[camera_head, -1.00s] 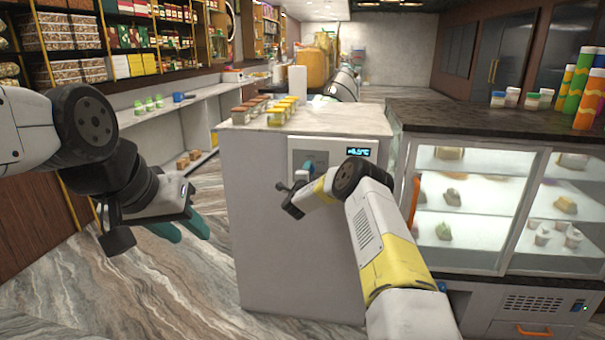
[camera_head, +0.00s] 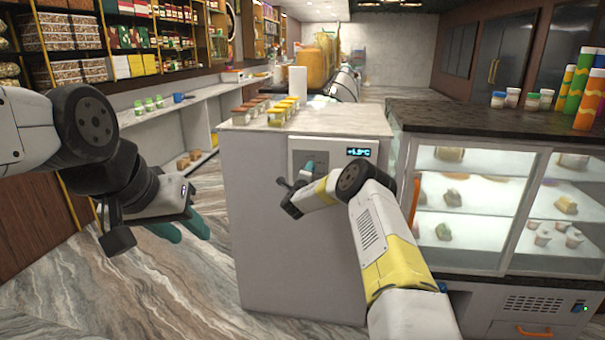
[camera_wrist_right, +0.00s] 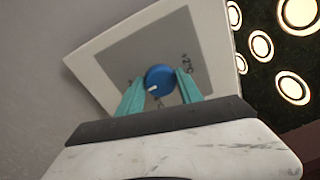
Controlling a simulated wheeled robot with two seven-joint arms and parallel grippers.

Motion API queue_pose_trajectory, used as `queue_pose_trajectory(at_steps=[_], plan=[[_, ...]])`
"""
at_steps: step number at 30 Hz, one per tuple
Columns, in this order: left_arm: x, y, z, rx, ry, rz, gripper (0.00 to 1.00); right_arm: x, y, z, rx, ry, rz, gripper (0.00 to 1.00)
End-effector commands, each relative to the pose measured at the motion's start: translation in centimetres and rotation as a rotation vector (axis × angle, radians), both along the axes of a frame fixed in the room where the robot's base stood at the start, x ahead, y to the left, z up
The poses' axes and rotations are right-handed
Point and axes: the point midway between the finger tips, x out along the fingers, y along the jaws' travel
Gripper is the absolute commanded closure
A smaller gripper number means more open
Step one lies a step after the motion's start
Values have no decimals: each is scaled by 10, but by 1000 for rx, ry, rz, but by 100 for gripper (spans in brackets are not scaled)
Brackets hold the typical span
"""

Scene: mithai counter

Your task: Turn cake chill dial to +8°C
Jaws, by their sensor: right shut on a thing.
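The chill dial is a round blue knob (camera_wrist_right: 160,76) with a white pointer mark, on a grey plate (camera_wrist_right: 185,42) in the right wrist view. The mark points to the lower left of that picture. My right gripper (camera_wrist_right: 159,82) has a teal finger on either side of the knob and is shut on it. In the head view my right wrist hides most of the dial. The lit display (camera_head: 358,152) on the white panel (camera_head: 378,160) shows a positive °C value, perhaps +5.9, but the digits are blurred. My left gripper (camera_head: 182,231) is open and empty, left of the counter.
Several small jars (camera_head: 277,116) stand on the marble-topped counter (camera_head: 340,121). A glass display case (camera_head: 480,262) stands close on the right, with striped tubes (camera_head: 590,100) on top. A shelf unit (camera_head: 150,122) lines the left. The floor (camera_head: 150,290) at front left is clear.

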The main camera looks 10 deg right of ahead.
Motion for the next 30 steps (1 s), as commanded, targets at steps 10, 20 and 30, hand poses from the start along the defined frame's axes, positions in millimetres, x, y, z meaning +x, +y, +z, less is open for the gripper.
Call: queue_pose_trajectory(at_steps=[10,20,30], plan=[[0,0,0,0,0,0,64,0,0,-1,1,2,-1,36],[0,0,0,0,0,0,64,-10,4,-2,0,3,2,36],[0,0,0,0,0,0,64,-59,19,-4,0,4,2,36]])
